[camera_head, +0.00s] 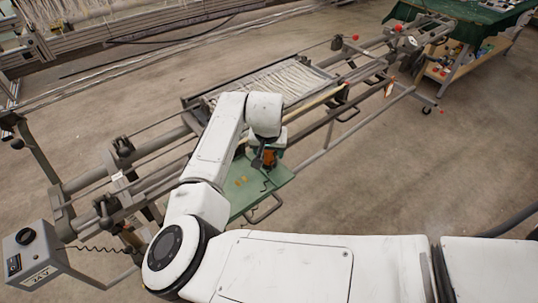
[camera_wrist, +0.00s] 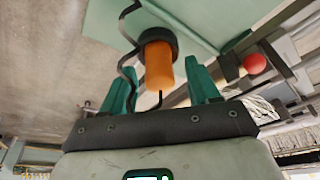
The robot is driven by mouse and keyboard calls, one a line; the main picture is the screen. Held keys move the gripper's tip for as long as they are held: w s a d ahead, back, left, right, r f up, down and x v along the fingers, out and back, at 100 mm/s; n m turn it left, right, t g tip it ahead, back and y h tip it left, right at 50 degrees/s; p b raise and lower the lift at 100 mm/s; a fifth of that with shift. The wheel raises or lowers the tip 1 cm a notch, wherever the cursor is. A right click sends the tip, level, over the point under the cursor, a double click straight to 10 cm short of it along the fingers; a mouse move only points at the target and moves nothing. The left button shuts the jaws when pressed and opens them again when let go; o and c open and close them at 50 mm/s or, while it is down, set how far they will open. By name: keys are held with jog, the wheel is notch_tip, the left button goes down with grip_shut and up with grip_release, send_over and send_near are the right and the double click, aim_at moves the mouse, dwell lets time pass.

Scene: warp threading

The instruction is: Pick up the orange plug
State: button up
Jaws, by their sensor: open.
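The orange plug (camera_wrist: 159,66) is a cylinder with a black collar and a thin black cord, seen in the wrist view between my two green fingers. My gripper (camera_wrist: 160,78) is open, with a gap showing on both sides of the plug. In the head view a small orange patch of the plug (camera_head: 269,157) shows at my gripper (camera_head: 262,160), over the green tray (camera_head: 248,204). My wrist hides part of it there. Whether the plug touches the tray cannot be told.
Small orange-yellow pieces (camera_head: 240,181) lie on the tray. The grey loom frame (camera_head: 330,118) with white threads (camera_head: 275,82) runs beside it. A red ball (camera_wrist: 254,63) is on a bar right of the fingers. A grey control box (camera_head: 33,258) stands at lower left. Open floor (camera_head: 430,170) lies right.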

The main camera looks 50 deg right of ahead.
jog(key=shift+c, duration=0.4)
grip_shut()
jog(key=shift+r, duration=0.2)
jog(key=shift+r, duration=0.2)
notch_tip(320, 180, up, 2)
jog(key=shift+r+b, duration=0.1)
jog(key=shift+b, duration=0.5)
jog(key=s+a+r+p, duration=0.1)
jog(key=s+a+r, duration=0.2)
jog(key=s+r, duration=0.3)
jog(key=s+a+r+p, duration=0.1)
jog(key=s+a+r, duration=0.2)
jog(key=s+r, duration=0.3)
jog(key=shift+d+v, duration=0.35)
jog(key=shift+v, duration=1.2)
